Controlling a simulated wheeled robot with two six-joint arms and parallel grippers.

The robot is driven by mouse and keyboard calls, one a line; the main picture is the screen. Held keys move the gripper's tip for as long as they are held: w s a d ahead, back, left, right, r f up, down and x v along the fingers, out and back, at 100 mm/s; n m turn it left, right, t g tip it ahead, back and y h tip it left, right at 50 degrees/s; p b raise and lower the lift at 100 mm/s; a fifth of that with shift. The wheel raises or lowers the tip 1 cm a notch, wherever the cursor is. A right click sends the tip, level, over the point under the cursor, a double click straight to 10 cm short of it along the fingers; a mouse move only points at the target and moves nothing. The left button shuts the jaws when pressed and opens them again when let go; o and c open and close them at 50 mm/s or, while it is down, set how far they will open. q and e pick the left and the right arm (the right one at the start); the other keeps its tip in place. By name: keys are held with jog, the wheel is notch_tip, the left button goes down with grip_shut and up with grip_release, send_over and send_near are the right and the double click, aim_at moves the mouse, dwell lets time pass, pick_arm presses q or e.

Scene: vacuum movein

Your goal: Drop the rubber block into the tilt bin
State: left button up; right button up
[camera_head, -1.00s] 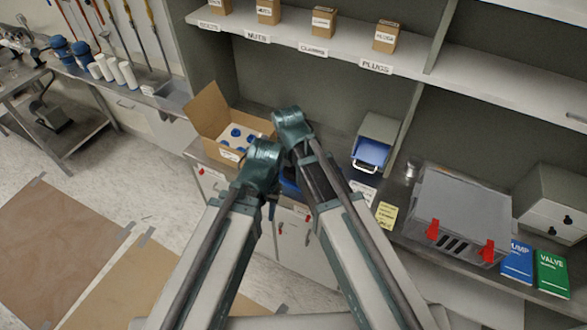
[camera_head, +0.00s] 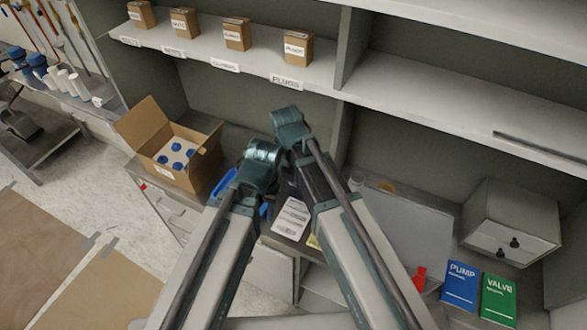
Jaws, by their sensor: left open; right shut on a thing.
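The tilt bin, a grey bin with a blue front and a pale handle a second ago, is now hidden behind my arms. A white label sheet (camera_head: 291,218) lies on the counter just below where it stands. My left gripper (camera_head: 266,196) is open, mostly covered by its own wrist. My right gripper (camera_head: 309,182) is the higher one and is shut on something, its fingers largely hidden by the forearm. The rubber block cannot be made out. Whether either gripper is over the bin cannot be told.
An open cardboard box (camera_head: 180,180) with blue-topped items stands left, beside a partly hidden blue thing (camera_head: 224,183). Right are a grey case (camera_head: 405,228), two manuals (camera_head: 461,285) and a drawer cabinet (camera_head: 512,223). A shelf (camera_head: 330,85) with small boxes runs above.

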jog(key=shift+w, duration=0.1)
jog(key=w+d+f+b, duration=0.1)
jog(key=w+d, duration=0.3)
jog(key=w, duration=0.4)
jog(key=shift+w+d+f+b, duration=0.25)
jog(key=shift+d+f+b, duration=0.1)
jog(key=shift+f+b, duration=0.05)
dwell(0.4)
